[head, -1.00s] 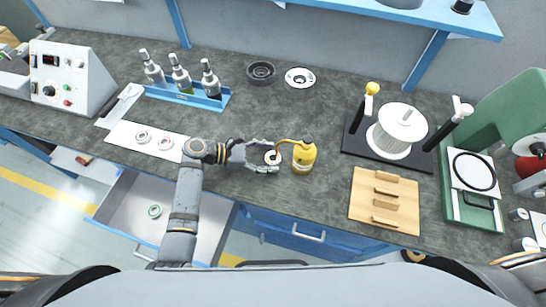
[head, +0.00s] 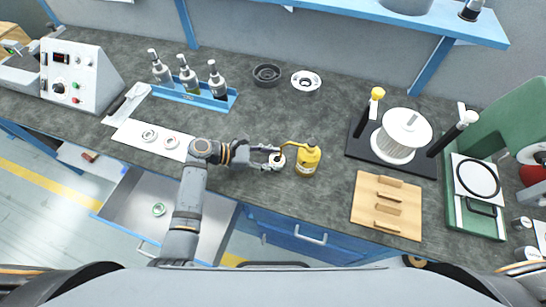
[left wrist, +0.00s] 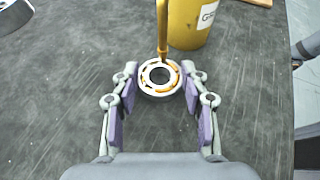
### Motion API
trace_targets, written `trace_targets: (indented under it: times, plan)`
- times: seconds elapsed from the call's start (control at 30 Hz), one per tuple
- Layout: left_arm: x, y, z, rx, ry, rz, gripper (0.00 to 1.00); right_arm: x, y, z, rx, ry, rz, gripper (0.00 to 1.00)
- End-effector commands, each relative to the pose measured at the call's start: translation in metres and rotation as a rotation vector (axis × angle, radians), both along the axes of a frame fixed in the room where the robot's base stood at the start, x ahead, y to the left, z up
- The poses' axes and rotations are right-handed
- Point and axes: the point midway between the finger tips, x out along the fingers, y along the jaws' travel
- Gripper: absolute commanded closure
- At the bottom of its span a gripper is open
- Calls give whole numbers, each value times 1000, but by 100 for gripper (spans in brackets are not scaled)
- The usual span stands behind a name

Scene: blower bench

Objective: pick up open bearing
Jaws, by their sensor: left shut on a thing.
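The open bearing (head: 277,160), a pale metal ring with an orange-brown cage, sits at the bench's front part beside the yellow oil can (head: 307,158). In the left wrist view the bearing (left wrist: 158,92) lies between my left gripper's (left wrist: 159,80) fingertips, and the oil can's spout reaches over its far rim. My left gripper (head: 272,158) is shut on the bearing, one finger on each side. The bearing looks flat and at bench level; I cannot tell if it touches the bench. My right gripper is not in view.
Two rings lie on a white strip (head: 125,135) to the left. An open drawer (head: 125,205) with a ring in it is below the bench edge. A wooden board (head: 365,210) and a spool stand (head: 355,147) are right.

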Motion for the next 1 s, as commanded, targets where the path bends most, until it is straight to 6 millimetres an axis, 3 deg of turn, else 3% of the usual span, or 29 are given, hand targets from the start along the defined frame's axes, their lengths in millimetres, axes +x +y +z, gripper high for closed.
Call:
trace_targets:
  times: [0.07,0.27,0.6,1.0]
  plan:
    - [0,0,11,0,2,1,96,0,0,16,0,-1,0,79]
    - [-41,13,14,1,7,0,96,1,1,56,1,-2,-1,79]
    - [-123,40,11,2,7,0,96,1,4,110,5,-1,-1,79]
    - [-226,74,9,2,7,0,96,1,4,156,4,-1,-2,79]
